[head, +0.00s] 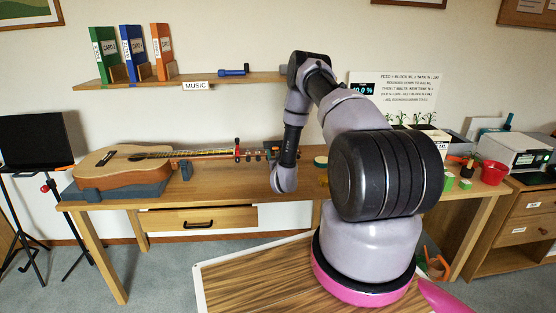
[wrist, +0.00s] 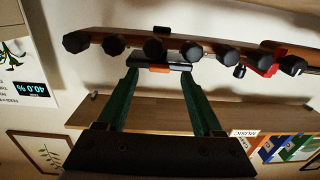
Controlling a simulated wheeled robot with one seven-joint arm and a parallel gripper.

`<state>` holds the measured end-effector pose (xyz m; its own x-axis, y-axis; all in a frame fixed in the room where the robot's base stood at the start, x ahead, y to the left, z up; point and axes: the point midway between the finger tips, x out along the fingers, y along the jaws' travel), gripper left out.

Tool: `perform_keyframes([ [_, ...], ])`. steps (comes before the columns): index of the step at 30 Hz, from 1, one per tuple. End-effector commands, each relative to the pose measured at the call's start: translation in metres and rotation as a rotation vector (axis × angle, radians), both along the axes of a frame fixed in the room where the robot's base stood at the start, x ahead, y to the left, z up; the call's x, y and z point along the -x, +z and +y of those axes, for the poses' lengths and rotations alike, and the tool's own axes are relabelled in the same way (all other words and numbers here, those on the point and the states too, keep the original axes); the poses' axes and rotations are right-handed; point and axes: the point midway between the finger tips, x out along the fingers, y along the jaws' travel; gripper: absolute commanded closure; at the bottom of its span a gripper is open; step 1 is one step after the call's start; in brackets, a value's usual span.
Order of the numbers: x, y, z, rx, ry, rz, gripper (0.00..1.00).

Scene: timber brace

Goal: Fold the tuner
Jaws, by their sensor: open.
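The acoustic guitar (head: 122,166) lies on the bench, its neck pointing right. In the wrist view its headstock (wrist: 222,47) crosses the top, with several black tuning pegs. The tuner (wrist: 172,67), a dark bar with an orange patch and a black clip part above, sits at the headstock's edge. My gripper (wrist: 160,70) is open; its green fingers reach up to the tuner, one near each end of the bar. I cannot tell whether they touch it. In the head view the tuner cannot be made out clearly beside my wrist.
A wall shelf (head: 205,80) holds binders (head: 133,52) and a blue item (head: 233,72) above the bench. A red clamp-like piece (head: 237,152) is on the neck. Plants, a red pot (head: 493,172) and green blocks stand at right. The bench front (head: 240,185) is clear.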

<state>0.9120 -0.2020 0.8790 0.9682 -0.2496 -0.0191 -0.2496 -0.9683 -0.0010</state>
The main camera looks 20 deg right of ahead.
Motion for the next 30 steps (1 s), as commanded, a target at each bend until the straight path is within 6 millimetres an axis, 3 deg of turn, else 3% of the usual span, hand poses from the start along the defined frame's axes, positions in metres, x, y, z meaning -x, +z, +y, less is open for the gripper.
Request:
perform_keyframes([
  [6, 0.045, -0.001, 0.01, -0.001, -0.002, 0.005, 0.32],
  [12, 0.073, 0.0, 0.018, 0.0, -0.001, 0.002, 0.32],
  [18, 0.082, 0.001, 0.021, 0.0, 0.0, 0.0, 0.32],
  [30, 0.082, 0.002, 0.021, 0.001, 0.0, -0.001, 0.32],
])
